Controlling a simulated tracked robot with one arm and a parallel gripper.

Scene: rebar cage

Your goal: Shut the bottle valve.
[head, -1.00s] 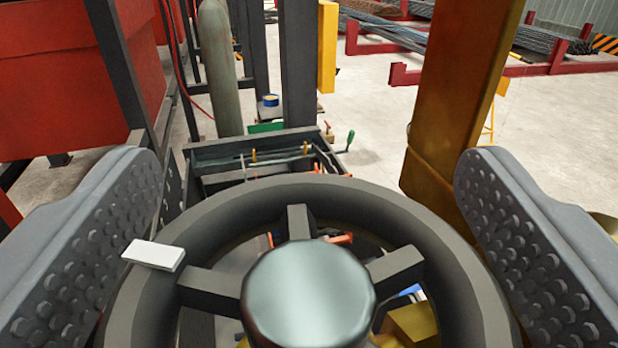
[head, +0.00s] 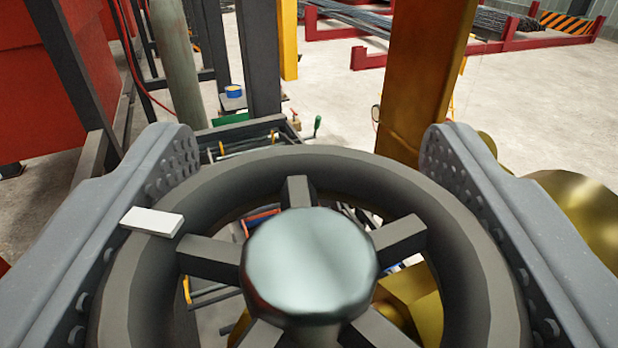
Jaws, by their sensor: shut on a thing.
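The bottle valve's handwheel (head: 385,168) is a thick dark ring with several spokes and a shiny grey hub (head: 310,265). It fills the lower middle of the head view. A small white block (head: 152,221) sits on the left part of its rim. My gripper (head: 305,200) has its two grey studded jaws on the left and right sides of the wheel and is shut on it. Brassy parts (head: 412,300) show below the wheel through the gaps between spokes. The lower edge of the wheel is cut off by the frame.
A rusty yellow post (head: 425,80) stands behind the wheel to the right. Brass rounded parts (head: 580,215) lie beyond the right jaw. A dark cart frame (head: 245,135) with tools, a grey-green cylinder (head: 178,65) and red containers (head: 50,80) are behind. Open floor (head: 540,110) shows at right.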

